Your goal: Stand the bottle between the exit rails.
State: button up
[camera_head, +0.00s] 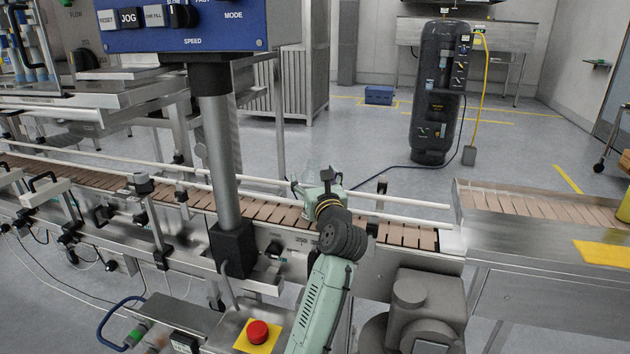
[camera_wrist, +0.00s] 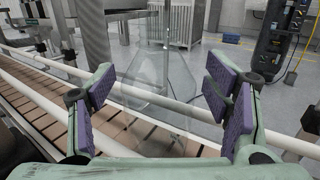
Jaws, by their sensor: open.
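A clear, see-through bottle (camera_wrist: 150,85) is between the two finger pads in the wrist view, over the slatted conveyor belt. Its outline is faint, and I cannot tell exactly where its base rests or whether it is fully upright. My gripper (camera_wrist: 162,95) is open, with its purple pads apart on either side of the bottle and a visible gap. In the head view my gripper (camera_head: 316,184) is above the belt near the white far exit rail (camera_head: 405,199). The near rail (camera_wrist: 35,100) shows at the left of the wrist view.
The brown slatted belt (camera_head: 405,234) runs on to the right. A grey post (camera_head: 219,155) with a blue control panel (camera_head: 185,25) stands left of my arm. A red stop button (camera_head: 258,331) is in front. A dark tank (camera_head: 438,90) stands behind on open floor.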

jog(key=shift+s+r, duration=0.1)
jog(key=shift+s, duration=0.05)
jog(key=b+v, duration=0.2)
jog(key=v, duration=0.9)
jog(key=shift+s, duration=0.35)
jog(key=shift+d+r, duration=0.1)
